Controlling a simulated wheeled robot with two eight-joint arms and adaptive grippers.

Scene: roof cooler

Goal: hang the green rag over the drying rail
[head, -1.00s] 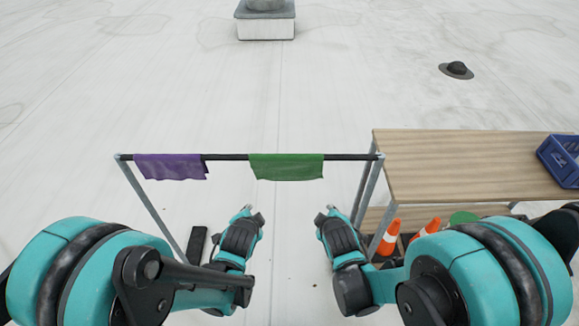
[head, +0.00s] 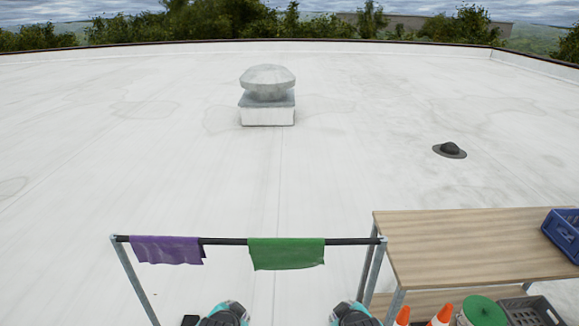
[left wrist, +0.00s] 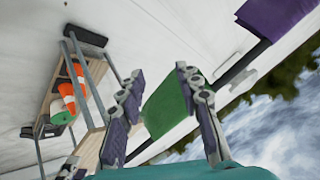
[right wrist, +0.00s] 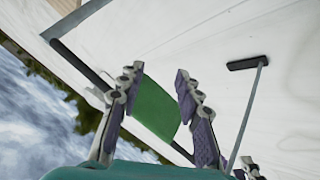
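The green rag (head: 286,254) hangs draped over the black drying rail (head: 225,241), right of the rail's middle. Its lower edge hangs free. The rag also shows in the left wrist view (left wrist: 165,104) and the right wrist view (right wrist: 155,108), beyond the fingers and apart from them. My left gripper (left wrist: 155,85) has its fingers spread with nothing between them. My right gripper (right wrist: 155,78) is also spread and empty. In the head view only parts of both arms show at the bottom edge, below the rail.
A purple rag (head: 167,250) hangs at the rail's left end. A wooden-topped bench (head: 470,245) stands at the right with a blue crate (head: 562,235) on top. Orange cones (head: 440,315), a green roll (head: 484,311) and a grey crate (head: 532,311) are below. A roof vent (head: 267,95) stands behind.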

